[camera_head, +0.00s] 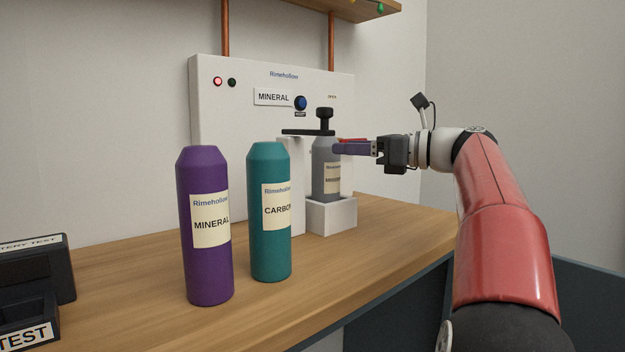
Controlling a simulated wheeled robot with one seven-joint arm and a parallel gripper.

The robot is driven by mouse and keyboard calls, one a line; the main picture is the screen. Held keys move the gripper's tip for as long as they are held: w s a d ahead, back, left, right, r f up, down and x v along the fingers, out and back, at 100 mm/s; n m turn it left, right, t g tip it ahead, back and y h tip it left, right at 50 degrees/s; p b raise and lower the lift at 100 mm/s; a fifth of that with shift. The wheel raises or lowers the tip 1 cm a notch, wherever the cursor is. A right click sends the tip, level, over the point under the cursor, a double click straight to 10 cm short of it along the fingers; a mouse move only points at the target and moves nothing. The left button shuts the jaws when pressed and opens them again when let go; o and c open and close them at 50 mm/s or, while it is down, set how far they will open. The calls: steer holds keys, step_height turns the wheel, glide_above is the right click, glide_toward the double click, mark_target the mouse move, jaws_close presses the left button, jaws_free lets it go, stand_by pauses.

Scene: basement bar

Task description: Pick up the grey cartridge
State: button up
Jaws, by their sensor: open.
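The grey cartridge (324,186) stands upright in a white square holder (333,218) at the front of the white machine. It has a cream label, and a black clamp with a knob (324,121) sits over its top. My gripper (343,147) reaches in from the right at the height of the cartridge's upper part. Its fingers are open and overlap the cartridge's right edge in the view. I cannot tell whether they touch it or how far they reach around it.
A purple cartridge (205,265) labelled MINERAL and a teal cartridge (270,248) stand on the wooden counter (130,285), left of the holder. The white machine (240,115) stands behind, with a MINERAL plate and a blue knob (300,103). Black test boxes (35,268) sit at the left edge.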

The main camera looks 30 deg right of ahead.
mark_target(318, 146)
steer(key=x, duration=0.8)
steer(key=shift+d, duration=0.15)
steer(key=shift+c, duration=0.2)
steer(key=c, duration=1.2)
